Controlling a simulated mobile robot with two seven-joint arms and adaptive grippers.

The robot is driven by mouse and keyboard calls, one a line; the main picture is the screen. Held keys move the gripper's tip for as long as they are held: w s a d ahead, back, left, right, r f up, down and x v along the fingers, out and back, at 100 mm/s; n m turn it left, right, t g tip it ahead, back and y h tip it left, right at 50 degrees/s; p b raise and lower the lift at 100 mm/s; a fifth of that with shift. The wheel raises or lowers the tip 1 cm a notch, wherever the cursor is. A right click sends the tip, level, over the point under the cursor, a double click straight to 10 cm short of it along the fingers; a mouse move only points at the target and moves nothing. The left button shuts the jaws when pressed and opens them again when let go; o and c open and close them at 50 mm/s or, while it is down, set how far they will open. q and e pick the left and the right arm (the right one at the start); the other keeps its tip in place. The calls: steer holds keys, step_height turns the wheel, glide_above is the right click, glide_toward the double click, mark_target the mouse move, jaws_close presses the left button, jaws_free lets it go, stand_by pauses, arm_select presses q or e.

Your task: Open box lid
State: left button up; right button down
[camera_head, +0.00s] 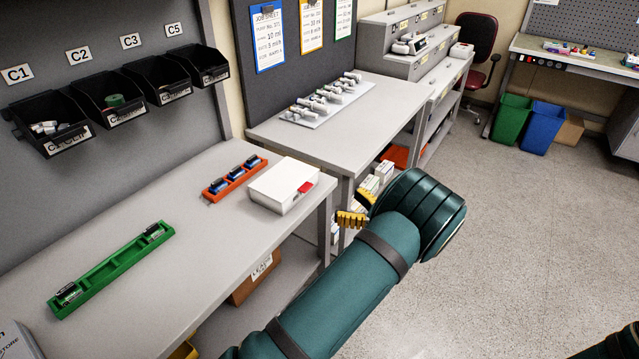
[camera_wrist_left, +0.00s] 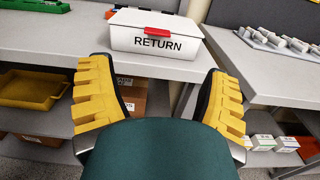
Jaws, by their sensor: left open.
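The white box (camera_head: 283,186) sits on the grey table near its right end, with its lid closed and a red latch (camera_head: 305,187) on the side facing my arm. In the left wrist view the box (camera_wrist_left: 155,42) shows the word RETURN on its front and the red latch (camera_wrist_left: 160,31) at the lid's front edge. My left gripper (camera_head: 358,207) is off the table's front edge, to the right of the box and apart from it. In the left wrist view its yellow fingers (camera_wrist_left: 160,95) are spread wide with nothing between them. My right gripper is not seen.
An orange rack (camera_head: 235,179) with dark blue items stands left of the box, and a green rack (camera_head: 110,268) lies nearer the front left. Black bins (camera_head: 130,108) hang on the wall behind. A second table (camera_head: 375,105) holds a tray of pumps. Floor is clear at right.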

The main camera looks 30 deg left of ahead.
mark_target(306, 187)
arm_select(q)
steer(key=a, duration=0.9)
steer(key=a+b, duration=0.1)
steer(key=a, duration=0.3)
steer(key=shift+w+a, duration=0.25)
steer(key=shift+w, duration=0.1)
jaws_close()
